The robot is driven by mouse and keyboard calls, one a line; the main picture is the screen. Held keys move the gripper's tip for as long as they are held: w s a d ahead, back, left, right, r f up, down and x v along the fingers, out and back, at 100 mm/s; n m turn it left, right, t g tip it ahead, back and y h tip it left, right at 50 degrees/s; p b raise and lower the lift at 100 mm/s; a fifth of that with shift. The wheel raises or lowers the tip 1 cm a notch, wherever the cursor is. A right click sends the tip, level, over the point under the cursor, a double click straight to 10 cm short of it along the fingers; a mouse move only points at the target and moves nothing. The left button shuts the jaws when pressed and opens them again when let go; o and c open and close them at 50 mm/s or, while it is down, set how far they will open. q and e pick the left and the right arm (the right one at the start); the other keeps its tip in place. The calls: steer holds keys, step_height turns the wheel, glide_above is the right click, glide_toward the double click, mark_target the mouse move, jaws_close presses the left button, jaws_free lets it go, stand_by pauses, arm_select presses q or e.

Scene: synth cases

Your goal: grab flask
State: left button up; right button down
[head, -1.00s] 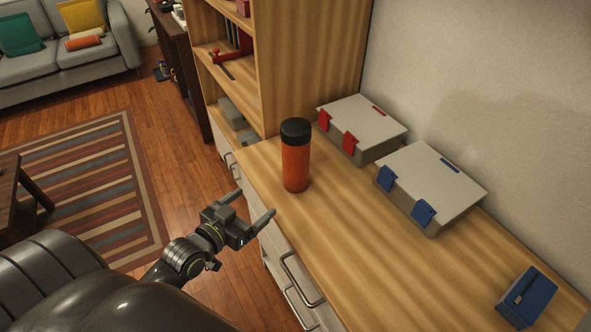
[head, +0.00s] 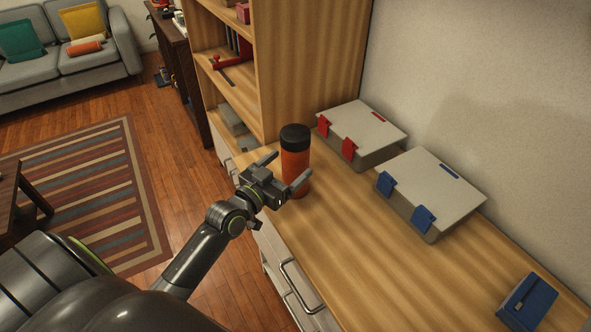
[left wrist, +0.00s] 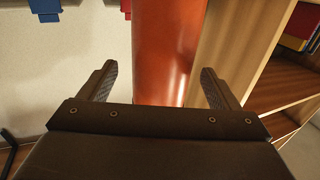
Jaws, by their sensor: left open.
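The flask (head: 296,163) is an orange cylinder with a black cap, standing upright on the wooden counter near its left edge. My left gripper (head: 288,172) is open right in front of it, its fingers pointing toward the flask. In the left wrist view the orange body of the flask (left wrist: 168,50) rises between the two open fingers (left wrist: 160,85), with a gap on each side. The flask's lower part is partly hidden by the gripper in both views. My right gripper is not in view.
A case with red latches (head: 362,135) and a case with blue latches (head: 432,190) lie behind and right of the flask. A small blue box (head: 527,300) is at the lower right. A wooden shelf unit (head: 310,70) stands behind the flask. The counter's front middle (head: 370,255) is clear.

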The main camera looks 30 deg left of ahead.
arm_select(q)
steer(key=w, duration=0.3)
steer(key=w+p, duration=0.1)
steer(key=w, duration=0.1)
steer(key=shift+w+d+r, duration=0.1)
steer(key=shift+w+d, duration=0.2)
steer(key=shift+d, duration=0.05)
steer(key=shift+c, duration=0.4)
steer(key=shift+r, duration=0.1)
steer(key=c, duration=1.1)
